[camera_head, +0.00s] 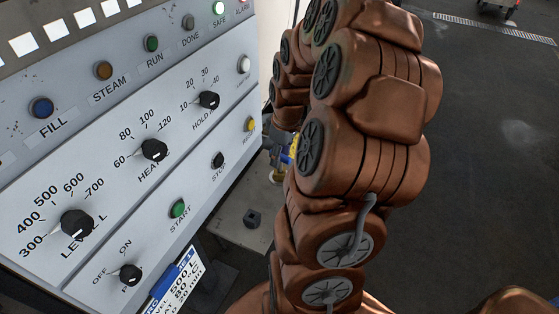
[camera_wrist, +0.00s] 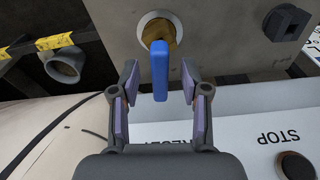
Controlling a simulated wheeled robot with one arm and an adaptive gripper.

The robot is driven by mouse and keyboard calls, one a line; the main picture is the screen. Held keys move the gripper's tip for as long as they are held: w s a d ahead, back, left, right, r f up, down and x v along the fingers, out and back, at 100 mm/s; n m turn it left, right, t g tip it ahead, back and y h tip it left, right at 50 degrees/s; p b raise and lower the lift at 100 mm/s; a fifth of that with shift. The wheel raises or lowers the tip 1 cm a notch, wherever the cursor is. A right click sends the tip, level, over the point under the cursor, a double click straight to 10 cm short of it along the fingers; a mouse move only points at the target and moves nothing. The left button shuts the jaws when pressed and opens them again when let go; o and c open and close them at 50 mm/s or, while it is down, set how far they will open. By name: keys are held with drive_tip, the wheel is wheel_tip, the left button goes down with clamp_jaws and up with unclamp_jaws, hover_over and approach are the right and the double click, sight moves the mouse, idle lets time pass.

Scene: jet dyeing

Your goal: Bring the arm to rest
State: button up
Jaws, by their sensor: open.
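My gripper (camera_wrist: 159,90) is open in the wrist view, with its two fingers apart. A blue upright handle (camera_wrist: 160,70) stands in line with the gap between the fingertips, in front of a round brass-coloured fitting (camera_wrist: 158,30). I cannot tell whether the fingers touch the handle; gaps show on both sides of it. My copper-coloured arm (camera_head: 365,150) fills the middle of the head view and hides what is behind it. The gripper itself is not clear in the head view.
A control panel (camera_head: 130,150) with knobs and buttons stands close on the left. A panel face with a STOP label and dark button (camera_wrist: 297,166) is at the wrist view's lower right. A pipe end (camera_wrist: 63,66) is at upper left. Dark floor (camera_head: 490,130) at right is mostly clear.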

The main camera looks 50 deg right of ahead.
drive_tip(key=r, duration=0.5)
drive_tip(key=s+r, duration=0.1)
drive_tip(key=r, duration=0.2)
drive_tip(key=shift+d, duration=0.1)
drive_tip(key=shift+r, duration=0.15)
drive_tip(key=shift+a+r, duration=0.1)
drive_tip(key=shift+a, duration=0.2)
drive_tip(key=s+a+r+g+p, duration=0.1)
drive_tip(key=s+a+r+p, duration=0.1)
drive_tip(key=a, duration=0.7)
drive_tip(key=s+a+r+g+p, duration=0.1)
drive_tip(key=s+a+r, duration=0.15)
drive_tip(key=a, duration=0.65)
drive_tip(key=s+a+r+m+g+p, duration=0.1)
drive_tip(key=s+a+m+p, duration=0.1)
drive_tip(key=s+a, duration=0.7)
drive_tip(key=s+p, duration=0.1)
drive_tip(key=s, duration=0.1)
drive_tip(key=shift+s+r, duration=0.15)
drive_tip(key=shift+s, duration=0.15)
